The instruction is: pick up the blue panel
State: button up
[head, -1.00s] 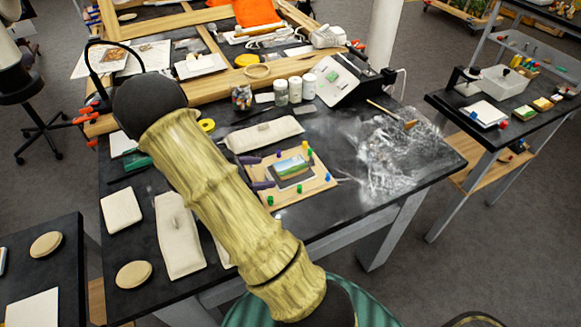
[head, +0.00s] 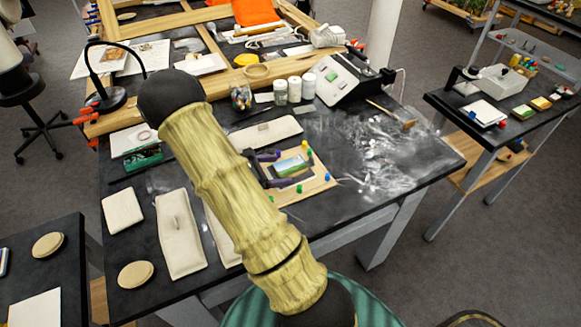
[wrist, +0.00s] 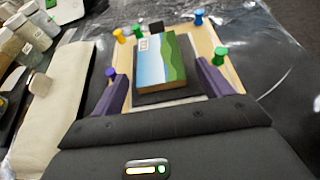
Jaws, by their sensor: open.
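The blue panel (head: 290,166) is a small flat block with a blue, white and green landscape on its face. It lies on a dark pad on a light wooden board (head: 318,184). In the wrist view the panel (wrist: 167,62) is between and slightly ahead of my two purple fingers. My gripper (wrist: 160,74) is open, with a finger on each side of the panel and visible gaps to it. In the head view my gripper (head: 273,168) is at the panel's left side, and my forearm hides part of the board.
Coloured pushpins (wrist: 221,53) stand around the board's edge. A long cream cushion (head: 265,133) lies behind it, with white jars (head: 294,89) further back. Crumpled clear film (head: 385,150) covers the table to the right. A black lamp (head: 107,98) stands at the back left.

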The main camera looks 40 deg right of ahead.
jog(key=c, duration=1.1)
jog(key=shift+r, duration=0.1)
notch_tip(320, 180, up, 28)
jog(key=shift+f+p, duration=0.1)
jog(key=shift+p, duration=0.25)
